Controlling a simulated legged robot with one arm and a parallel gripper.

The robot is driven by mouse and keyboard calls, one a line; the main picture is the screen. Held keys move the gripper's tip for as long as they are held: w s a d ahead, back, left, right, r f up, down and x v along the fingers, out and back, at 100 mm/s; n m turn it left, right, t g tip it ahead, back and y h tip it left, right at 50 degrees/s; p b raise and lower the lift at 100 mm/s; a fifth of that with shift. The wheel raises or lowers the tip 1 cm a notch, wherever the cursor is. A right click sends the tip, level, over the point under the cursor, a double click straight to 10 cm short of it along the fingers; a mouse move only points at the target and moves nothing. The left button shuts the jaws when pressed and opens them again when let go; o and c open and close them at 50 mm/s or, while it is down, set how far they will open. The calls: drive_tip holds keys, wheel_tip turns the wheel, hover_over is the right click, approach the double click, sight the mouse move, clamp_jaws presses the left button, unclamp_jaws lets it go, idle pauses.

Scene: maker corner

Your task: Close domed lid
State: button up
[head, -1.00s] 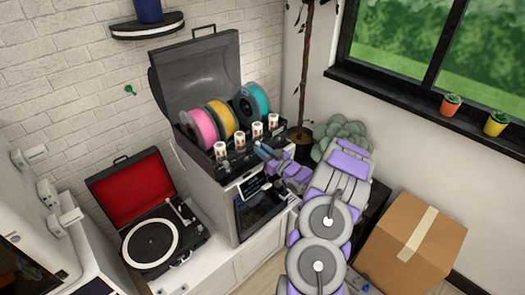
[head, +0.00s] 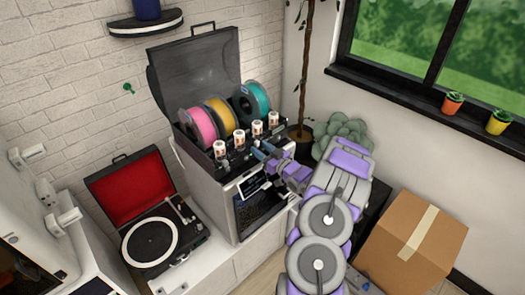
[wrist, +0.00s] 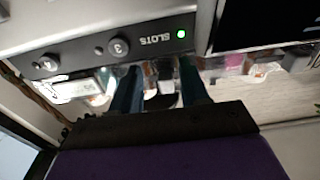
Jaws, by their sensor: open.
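The domed lid (head: 195,72) is a smoky grey cover with a handle on its upper edge. It stands raised at the back of a grey machine (head: 210,182), tilted backwards. Pink, yellow and teal spools (head: 216,113) sit in the open top under it. My gripper (head: 259,150) is open at the machine's front right, near the top front edge and well below the lid. In the wrist view my gripper's two blue fingers (wrist: 161,88) are apart beside a panel (wrist: 150,30) marked SLOTS. The lid cannot be made out in the wrist view.
Several white labelled cylinders (head: 239,140) stand along the machine's front top edge. A turntable (head: 150,238) with a raised red-lined lid is at left. A plant (head: 343,131) and a cardboard box (head: 411,243) are at right. A small shelf (head: 146,27) hangs above.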

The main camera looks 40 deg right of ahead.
drive_tip(key=shift+a, duration=0.1)
drive_tip(key=s+d+f+p, duration=0.1)
drive_tip(key=s+p, duration=0.1)
drive_tip(key=s, duration=1.5)
drive_tip(key=shift+d+f, duration=0.15)
drive_tip(key=shift+d, duration=0.2)
drive_tip(key=shift+s, duration=0.1)
drive_tip(key=shift+g, duration=0.4)
drive_tip(key=w+r+b, duration=0.1)
drive_tip(key=w, duration=0.4)
drive_tip(key=w+a+r+b, duration=0.1)
drive_tip(key=w+b, duration=0.1)
drive_tip(key=w, duration=0.4)
drive_tip(key=w+a+r+b, duration=0.1)
drive_tip(key=w, duration=0.5)
drive_tip(key=shift+r, duration=0.1)
drive_tip(key=shift+c, duration=0.3)
drive_tip(key=shift+s, duration=0.1)
clamp_jaws()
